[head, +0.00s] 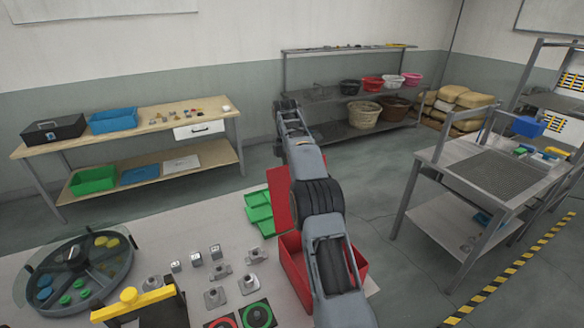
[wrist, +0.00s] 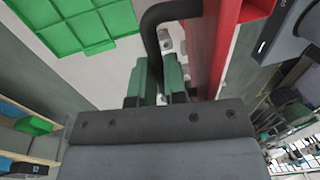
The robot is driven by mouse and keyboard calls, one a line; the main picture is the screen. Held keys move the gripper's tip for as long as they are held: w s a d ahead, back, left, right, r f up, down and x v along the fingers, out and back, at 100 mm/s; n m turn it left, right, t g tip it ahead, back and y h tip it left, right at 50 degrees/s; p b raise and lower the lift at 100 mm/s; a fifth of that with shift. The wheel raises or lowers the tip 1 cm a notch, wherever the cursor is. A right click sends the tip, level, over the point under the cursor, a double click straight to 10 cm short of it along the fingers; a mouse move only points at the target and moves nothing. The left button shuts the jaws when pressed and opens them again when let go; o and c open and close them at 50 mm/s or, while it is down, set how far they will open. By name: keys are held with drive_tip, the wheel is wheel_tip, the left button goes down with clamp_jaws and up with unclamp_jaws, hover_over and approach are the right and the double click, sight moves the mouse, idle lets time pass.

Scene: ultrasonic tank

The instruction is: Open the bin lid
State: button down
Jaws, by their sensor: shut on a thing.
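The red bin (head: 292,268) stands on the pale table, with part of its side hidden behind my arm. Its red lid (head: 281,192) stands raised and steeply tilted at the bin's far side, partly behind my arm. The lid also shows edge-on at the right in the wrist view (wrist: 208,45). A dark, bent handle (wrist: 153,28) is beside the lid. My gripper (wrist: 157,75), with green fingers, is shut on this handle. The head view does not show the fingers clearly.
A green compartment tray (head: 260,212) lies left of the lid. A round sorting tray (head: 75,270), small metal parts (head: 215,270) and a yellow-handled box (head: 140,305) share the table. A workbench (head: 150,130) stands behind, and a metal table (head: 485,170) at right.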

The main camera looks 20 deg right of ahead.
drive_tip(key=shift+w+f, duration=0.1)
drive_tip(key=shift+f, duration=0.35)
drive_tip(key=c, duration=1.6)
unclamp_jaws()
drive_tip(key=shift+o, duration=0.8)
drive_tip(key=shift+w+f, duration=0.1)
drive_tip(key=shift+w, duration=0.15)
drive_tip(key=shift+o, duration=1.4)
drive_tip(key=shift+w, duration=0.1)
drive_tip(key=shift+r, duration=0.25)
